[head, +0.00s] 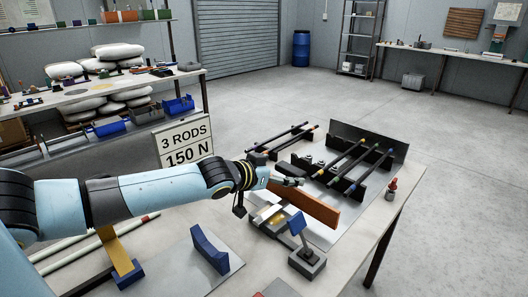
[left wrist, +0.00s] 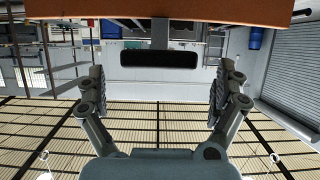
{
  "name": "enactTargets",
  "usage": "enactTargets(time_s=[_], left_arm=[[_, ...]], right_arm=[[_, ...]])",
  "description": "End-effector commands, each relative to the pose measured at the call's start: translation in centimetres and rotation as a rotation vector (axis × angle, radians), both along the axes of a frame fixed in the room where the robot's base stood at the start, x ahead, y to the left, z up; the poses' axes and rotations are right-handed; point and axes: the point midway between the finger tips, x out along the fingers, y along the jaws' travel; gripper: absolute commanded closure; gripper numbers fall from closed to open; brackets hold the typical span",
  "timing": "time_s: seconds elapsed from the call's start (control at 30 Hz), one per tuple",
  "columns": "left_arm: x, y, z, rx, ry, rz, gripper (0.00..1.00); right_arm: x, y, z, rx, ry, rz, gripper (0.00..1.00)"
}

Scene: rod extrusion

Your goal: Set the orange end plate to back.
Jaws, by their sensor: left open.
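The orange end plate (head: 318,208) stands upright on the work table in the head view, just right of my left gripper (head: 288,181). In the left wrist view the orange plate (left wrist: 180,12) spans the top edge. A black bar handle (left wrist: 158,58) on a short stem joins the plate and sits between my left gripper's (left wrist: 160,88) two spread fingers. Clear gaps show on both sides of the handle, so the fingers do not touch it. The left gripper is open. The plate's left end is partly hidden by the gripper in the head view. My right gripper is not seen.
Behind the plate, several dark rods lie on black supports (head: 352,173) beside a grey upright panel (head: 369,138). A blue-topped device (head: 306,257) stands in front, with a small red-topped bottle (head: 391,190) at right.

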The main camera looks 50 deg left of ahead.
Motion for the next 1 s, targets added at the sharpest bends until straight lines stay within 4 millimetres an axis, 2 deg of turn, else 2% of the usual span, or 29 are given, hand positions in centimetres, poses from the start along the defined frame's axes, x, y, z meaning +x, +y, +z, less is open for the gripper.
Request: enactTargets(time_s=[0.03,0.2,0.4,0.6,1.0], left_arm=[[-1.1,-0.2,0.3,0.006,0.003,-0.005,0.00],[-4.0,-0.5,1.5,0.005,0.004,-0.005,0.00],[-6.3,-0.7,2.5,0.003,0.004,-0.002,0.00],[-7.0,-0.8,2.9,-0.001,0.001,-0.001,0.00],[-7.0,-0.8,2.9,-0.002,0.000,0.001,0.00]], right_arm=[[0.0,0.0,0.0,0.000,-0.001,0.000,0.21],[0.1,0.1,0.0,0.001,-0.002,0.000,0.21],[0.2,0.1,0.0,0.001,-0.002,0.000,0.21],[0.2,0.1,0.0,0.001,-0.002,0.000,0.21],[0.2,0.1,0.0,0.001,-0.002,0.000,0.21]])
